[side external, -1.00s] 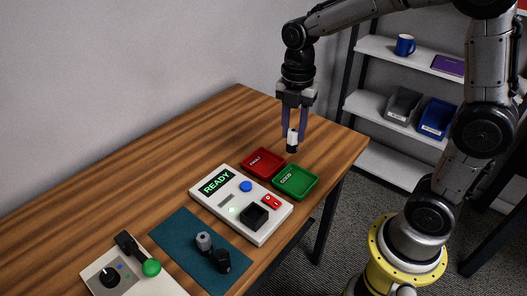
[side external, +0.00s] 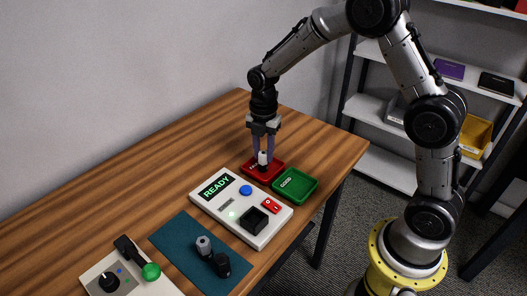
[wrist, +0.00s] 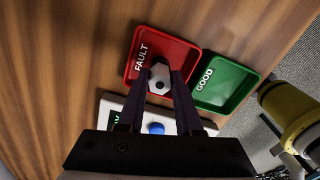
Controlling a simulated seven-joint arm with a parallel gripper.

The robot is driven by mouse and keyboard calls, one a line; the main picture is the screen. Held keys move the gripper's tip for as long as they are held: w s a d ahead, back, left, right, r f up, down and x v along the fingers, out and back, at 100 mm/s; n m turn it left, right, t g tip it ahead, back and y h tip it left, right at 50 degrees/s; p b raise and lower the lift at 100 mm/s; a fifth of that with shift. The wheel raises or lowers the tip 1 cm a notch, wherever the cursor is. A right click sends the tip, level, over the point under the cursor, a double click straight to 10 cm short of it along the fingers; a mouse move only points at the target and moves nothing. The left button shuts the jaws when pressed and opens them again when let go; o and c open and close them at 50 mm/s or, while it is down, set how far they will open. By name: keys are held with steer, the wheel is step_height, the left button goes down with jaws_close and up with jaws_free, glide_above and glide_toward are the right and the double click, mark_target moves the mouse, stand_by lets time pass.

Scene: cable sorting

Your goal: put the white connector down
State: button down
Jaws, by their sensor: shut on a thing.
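The white connector (side external: 263,157), white on top with a dark lower part, is between the fingers of my gripper (side external: 263,154). In the wrist view the connector (wrist: 159,77) shows its white end between the two fingertips (wrist: 160,82). My gripper is shut on it. It is over the red FAULT tray (side external: 276,175), low at the tray; I cannot tell whether it touches the tray floor. The red tray also shows in the wrist view (wrist: 175,46). The green GOOD tray (side external: 297,185) is beside it and empty.
The white test box (side external: 228,197) with a READY screen is just in front of the trays. A teal mat (side external: 180,235) holds a grey-and-black connector (side external: 204,245) and a black one (side external: 222,264). A lever panel (side external: 128,279) is at front left. The table behind the trays is clear.

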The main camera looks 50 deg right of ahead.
mark_target(264, 153)
steer(key=shift+f, duration=0.15)
steer(key=c, duration=0.6)
jaws_free()
step_height(264, 153, up, 12)
steer(key=s+r+m+t, duration=0.2)
steer(key=s+r+m, duration=0.4)
steer(key=s, duration=0.2)
steer(key=shift+s+a+f+m+t, duration=0.1)
steer(key=shift+s+a+m+t, duration=0.35)
steer(key=shift+s+m, duration=2.3)
steer(key=shift+s+a+f+m+t, duration=0.1)
steer(key=shift+s+m+t, duration=0.65)
steer(key=shift+s+m, duration=1.95)
steer(key=shift+s+a+f+m+t, duration=0.1)
steer(key=shift+s+a+m+t, duration=0.35)
steer(key=shift+s+m, duration=2.25)
